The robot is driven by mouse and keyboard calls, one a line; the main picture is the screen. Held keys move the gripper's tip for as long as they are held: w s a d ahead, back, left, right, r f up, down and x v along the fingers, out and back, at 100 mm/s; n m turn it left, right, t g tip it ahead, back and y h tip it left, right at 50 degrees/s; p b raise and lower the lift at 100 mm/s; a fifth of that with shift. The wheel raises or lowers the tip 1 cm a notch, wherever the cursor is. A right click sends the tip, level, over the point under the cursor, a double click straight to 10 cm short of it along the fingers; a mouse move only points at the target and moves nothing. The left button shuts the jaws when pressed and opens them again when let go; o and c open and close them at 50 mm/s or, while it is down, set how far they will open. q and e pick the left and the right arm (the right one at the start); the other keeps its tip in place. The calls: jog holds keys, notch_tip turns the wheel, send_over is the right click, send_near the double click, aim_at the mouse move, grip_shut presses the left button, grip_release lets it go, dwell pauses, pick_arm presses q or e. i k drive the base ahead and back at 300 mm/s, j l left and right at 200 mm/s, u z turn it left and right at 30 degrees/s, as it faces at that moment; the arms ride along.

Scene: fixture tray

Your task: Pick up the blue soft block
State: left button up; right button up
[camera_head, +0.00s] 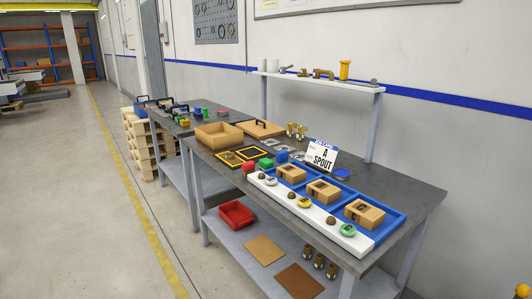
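The blue soft block (281,157) sits on the grey workbench top, behind the fixture tray. It is the rightmost of three small blocks in a row, beside a green block (266,163) and a red block (248,167). The blue fixture tray (398,219) holds three cardboard boxes, one of them the middle box (323,190). Neither of my grippers is in view.
A white strip (352,240) with knobs and coloured discs runs along the tray's front. A sign reading "A SPOUT" (321,155) stands behind it. An open cardboard box (219,136) is farther back. A red bin (236,214) sits on the lower shelf. Floor at left is clear.

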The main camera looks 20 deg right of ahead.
aim_at(282, 157)
jog(key=i+j+z, duration=0.1)
jog(key=i+z, duration=0.3)
jog(key=i+j+z, duration=0.2)
jog(key=i+z, duration=0.2)
jog(key=i+j+z, duration=0.55)
jog(key=z, duration=0.2)
jog(key=j, duration=0.1)
